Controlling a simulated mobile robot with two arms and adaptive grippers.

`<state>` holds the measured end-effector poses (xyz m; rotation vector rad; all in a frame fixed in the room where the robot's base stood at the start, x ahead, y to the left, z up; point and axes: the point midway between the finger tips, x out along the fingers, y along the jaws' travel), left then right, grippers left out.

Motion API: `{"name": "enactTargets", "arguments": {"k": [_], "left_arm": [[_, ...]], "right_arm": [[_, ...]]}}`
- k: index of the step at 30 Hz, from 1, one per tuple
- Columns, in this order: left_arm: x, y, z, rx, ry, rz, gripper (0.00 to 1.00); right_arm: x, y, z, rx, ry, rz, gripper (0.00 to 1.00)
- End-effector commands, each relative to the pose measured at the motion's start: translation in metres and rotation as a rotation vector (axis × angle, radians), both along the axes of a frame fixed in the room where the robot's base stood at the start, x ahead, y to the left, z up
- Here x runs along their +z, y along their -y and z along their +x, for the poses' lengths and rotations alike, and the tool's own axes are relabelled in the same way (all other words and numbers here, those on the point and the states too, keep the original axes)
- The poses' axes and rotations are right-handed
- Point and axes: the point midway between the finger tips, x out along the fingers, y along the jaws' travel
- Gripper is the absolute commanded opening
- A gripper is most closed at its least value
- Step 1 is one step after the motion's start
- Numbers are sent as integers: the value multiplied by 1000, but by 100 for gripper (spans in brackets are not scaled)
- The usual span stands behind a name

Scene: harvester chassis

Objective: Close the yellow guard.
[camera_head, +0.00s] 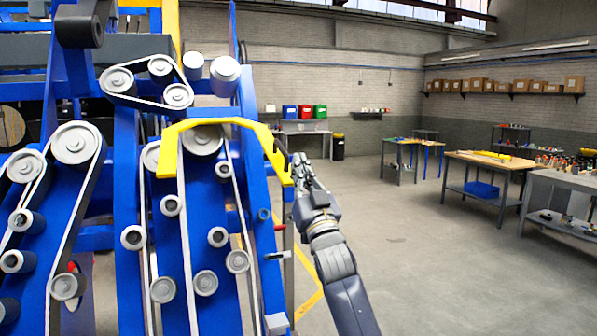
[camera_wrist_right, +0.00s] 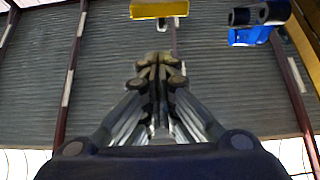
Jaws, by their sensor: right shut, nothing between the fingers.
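The yellow guard (camera_head: 222,123) is a bent, angular yellow bar on the blue harvester chassis (camera_head: 255,180). It arches over the upper pulleys, and its right end slopes down beside my right gripper. My right gripper (camera_head: 299,168) is just right of that end, pointing up, with its fingers together and empty. Whether it touches the guard cannot be told. In the right wrist view, the shut fingertips (camera_wrist_right: 158,62) point up, and a yellow piece (camera_wrist_right: 158,9) shows beyond them, apart in the picture. My left gripper is not in view.
Grey pulleys (camera_head: 203,139) and belts cover the chassis face on the left. A blue bracket (camera_wrist_right: 250,36) shows at upper right in the wrist view. Open floor (camera_head: 420,260) lies to the right, with a wooden-topped workbench (camera_head: 490,160) farther back.

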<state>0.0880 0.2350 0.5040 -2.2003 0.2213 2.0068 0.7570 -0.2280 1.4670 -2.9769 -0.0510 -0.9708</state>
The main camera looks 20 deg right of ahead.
Motion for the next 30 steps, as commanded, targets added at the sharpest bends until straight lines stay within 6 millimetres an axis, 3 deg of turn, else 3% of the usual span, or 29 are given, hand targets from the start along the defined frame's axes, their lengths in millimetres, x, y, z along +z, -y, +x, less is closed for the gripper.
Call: {"name": "enactTargets", "arguments": {"k": [1,6,20,26,30], "left_arm": [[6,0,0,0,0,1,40],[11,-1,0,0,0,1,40],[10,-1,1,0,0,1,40],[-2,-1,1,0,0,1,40],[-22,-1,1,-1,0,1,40]], "right_arm": [[-12,-1,4,2,-14,2,0],[-26,-1,7,0,-9,2,0],[-32,-1,8,1,-7,1,0],[-41,0,10,1,5,1,0],[-56,0,15,0,24,2,0]]}}
